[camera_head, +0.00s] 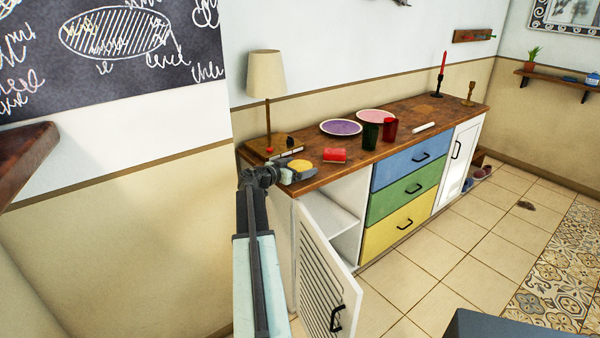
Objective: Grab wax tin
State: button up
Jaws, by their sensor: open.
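A round, flat tin with a yellow top (301,165), which looks like the wax tin, lies near the left front edge of the wooden cabinet top. My gripper (294,169) is open right at it, reaching over the edge from the left. Grey parts of the gripper show around the tin's left and near side. The picture is too small to tell whether the fingers touch it.
A red can-like object (335,155) lies just right of the tin. A lamp (267,75) stands behind. Plates (341,127) and dark green (370,136) and red (390,130) cups stand farther right. A slatted cabinet door (322,265) hangs open below.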

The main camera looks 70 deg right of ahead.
jog(key=shift+s+d, duration=0.15)
jog(key=shift+d, duration=0.1)
jog(key=c, duration=1.7)
jog(key=shift+r, duration=0.1)
